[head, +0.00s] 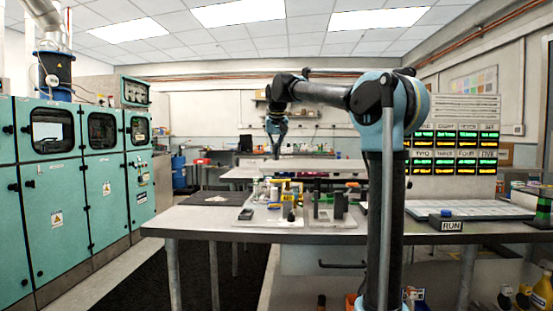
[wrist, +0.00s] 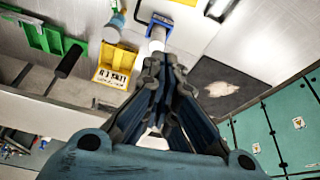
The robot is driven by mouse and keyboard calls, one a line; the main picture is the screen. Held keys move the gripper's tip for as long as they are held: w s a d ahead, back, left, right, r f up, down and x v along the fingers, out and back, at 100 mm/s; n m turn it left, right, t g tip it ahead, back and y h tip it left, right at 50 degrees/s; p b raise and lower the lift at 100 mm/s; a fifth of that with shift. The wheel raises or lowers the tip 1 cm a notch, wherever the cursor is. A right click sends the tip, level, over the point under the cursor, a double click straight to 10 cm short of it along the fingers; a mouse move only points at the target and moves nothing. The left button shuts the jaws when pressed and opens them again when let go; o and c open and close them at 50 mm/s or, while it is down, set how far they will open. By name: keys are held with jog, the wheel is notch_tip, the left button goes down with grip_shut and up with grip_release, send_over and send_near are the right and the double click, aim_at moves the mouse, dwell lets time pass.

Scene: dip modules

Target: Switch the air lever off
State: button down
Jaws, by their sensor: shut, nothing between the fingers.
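My gripper (head: 277,153) hangs fingers down over the workbench area in the head view. In the wrist view my gripper (wrist: 160,62) has its fingers together, with nothing held. No part is clearly readable as the air lever. A black handle-like bar (wrist: 68,61) lies by a green frame (wrist: 43,36) at the upper left of the wrist view, apart from my fingers. A yellow box (wrist: 117,66) with dark markings is left of the fingertips. A blue bracket (wrist: 157,20) with a white cylinder is just beyond them, partly hidden by the fingers.
The metal workbench (head: 190,226) carries several small items and a clear-looking tray. A RUN button box (head: 446,222) sits at its right, below a lit display panel (head: 456,150). Teal cabinets (head: 55,215) line the left. A dark mat (wrist: 222,88) lies right of the fingers.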

aim_at(280, 181)
notch_tip(280, 181, down, 8)
jog(key=s, duration=0.1)
jog(key=shift+s, duration=0.15)
dwell(0.4)
jog(key=shift+d, duration=0.1)
jog(key=shift+d, duration=0.1)
